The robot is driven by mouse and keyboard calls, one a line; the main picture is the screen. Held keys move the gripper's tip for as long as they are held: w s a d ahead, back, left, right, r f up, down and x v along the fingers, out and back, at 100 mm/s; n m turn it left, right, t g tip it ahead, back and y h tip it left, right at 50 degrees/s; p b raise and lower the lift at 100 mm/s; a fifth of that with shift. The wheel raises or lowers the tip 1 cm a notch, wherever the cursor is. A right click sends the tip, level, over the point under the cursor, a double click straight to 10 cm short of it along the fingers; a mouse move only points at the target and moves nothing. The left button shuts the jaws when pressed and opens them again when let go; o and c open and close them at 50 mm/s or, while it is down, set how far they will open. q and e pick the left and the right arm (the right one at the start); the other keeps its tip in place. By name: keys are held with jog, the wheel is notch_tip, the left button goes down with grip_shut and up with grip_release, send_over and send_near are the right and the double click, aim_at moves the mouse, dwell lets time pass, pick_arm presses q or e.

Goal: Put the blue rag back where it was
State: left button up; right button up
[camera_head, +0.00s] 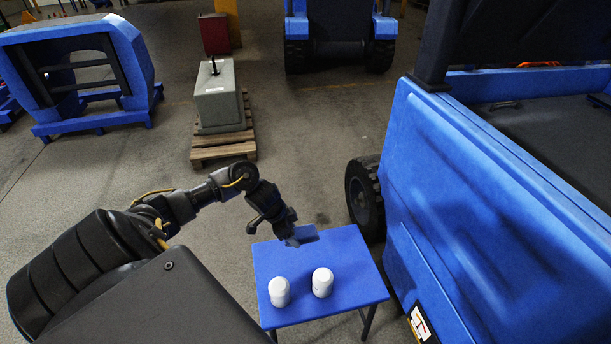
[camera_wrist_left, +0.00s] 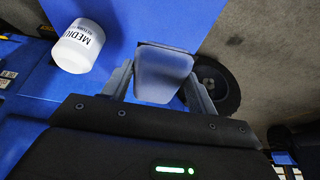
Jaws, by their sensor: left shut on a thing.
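The blue rag (camera_head: 303,235) is a folded, dull blue piece at the far edge of the small blue table (camera_head: 340,253) in the head view. My left gripper (camera_head: 291,238) is shut on it from above. In the left wrist view the rag (camera_wrist_left: 163,72) sits between the two fingers of the left gripper (camera_wrist_left: 161,85), over the table top. I cannot tell whether it touches the table. My right gripper is in neither view.
Two white jars, a left one (camera_head: 279,291) and a right one (camera_head: 322,282), stand on the nearer part of the table. A large blue vehicle (camera_head: 480,210) with a black wheel (camera_head: 364,197) is close on the right. Grey weight (camera_head: 219,97) on a pallet stands behind.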

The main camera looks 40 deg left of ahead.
aim_at(302, 239)
pick_arm(q)
jog(key=x, duration=0.1)
jog(key=b+x, duration=0.1)
jog(key=x, duration=0.1)
jog(key=w+x, duration=0.1)
jog(key=x, duration=0.1)
jog(key=shift+d, duration=0.4)
jog(key=shift+w+d+f, duration=0.15)
jog(key=shift+w+f, duration=0.1)
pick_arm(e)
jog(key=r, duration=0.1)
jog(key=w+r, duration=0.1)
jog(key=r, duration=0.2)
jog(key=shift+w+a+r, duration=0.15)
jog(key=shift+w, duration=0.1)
pick_arm(q)
jog(key=x, duration=0.1)
jog(key=b+x, duration=0.2)
jog(key=shift+s+f, duration=0.2)
jog(key=shift+s, duration=0.1)
jog(key=shift+a+f, duration=0.15)
jog(key=shift+a, duration=0.1)
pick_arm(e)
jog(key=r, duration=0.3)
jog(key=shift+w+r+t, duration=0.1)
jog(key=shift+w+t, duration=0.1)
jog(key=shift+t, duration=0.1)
